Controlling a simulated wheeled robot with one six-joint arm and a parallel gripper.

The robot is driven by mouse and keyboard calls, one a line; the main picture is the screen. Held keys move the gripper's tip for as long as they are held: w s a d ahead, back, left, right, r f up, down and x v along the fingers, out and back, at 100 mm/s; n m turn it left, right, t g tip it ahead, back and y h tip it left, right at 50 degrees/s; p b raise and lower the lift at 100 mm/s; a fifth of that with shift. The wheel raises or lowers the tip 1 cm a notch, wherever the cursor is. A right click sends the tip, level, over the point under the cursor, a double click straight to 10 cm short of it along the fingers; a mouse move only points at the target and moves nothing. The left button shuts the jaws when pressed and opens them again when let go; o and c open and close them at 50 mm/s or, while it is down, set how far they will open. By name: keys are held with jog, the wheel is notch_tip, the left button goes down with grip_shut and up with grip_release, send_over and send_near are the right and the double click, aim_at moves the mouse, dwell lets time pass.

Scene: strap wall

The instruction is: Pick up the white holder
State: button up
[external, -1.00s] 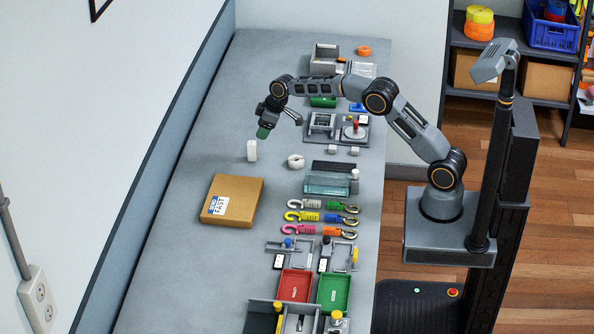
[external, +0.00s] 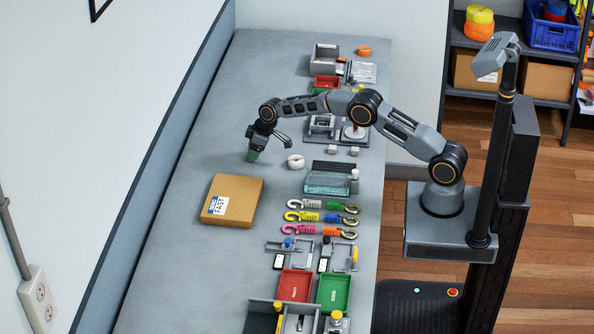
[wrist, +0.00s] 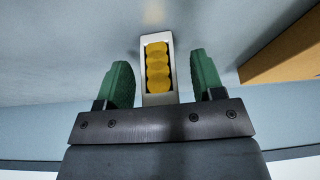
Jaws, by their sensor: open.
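The white holder (wrist: 144,98) is a narrow upright frame with several yellow round pieces (wrist: 158,65) stacked inside it. In the wrist view it stands between the two green fingertips of my gripper (wrist: 160,84), with a gap on each side. The jaws are open. In the external view my gripper (external: 253,155) is low over the bench, and its green finger and the wrist hide the holder. I cannot tell whether the holder is fully between the pads in depth.
A cardboard box (external: 240,203) lies close in front of my gripper. A white roll (external: 296,161) sits just to its right. Hooks, trays and fixtures line the bench's right side. The wall runs along the left; the bench (external: 190,140) between is clear.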

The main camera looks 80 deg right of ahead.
jog(key=c, duration=1)
jog(key=shift+c, duration=0.3)
jog(key=shift+r, duration=0.15)
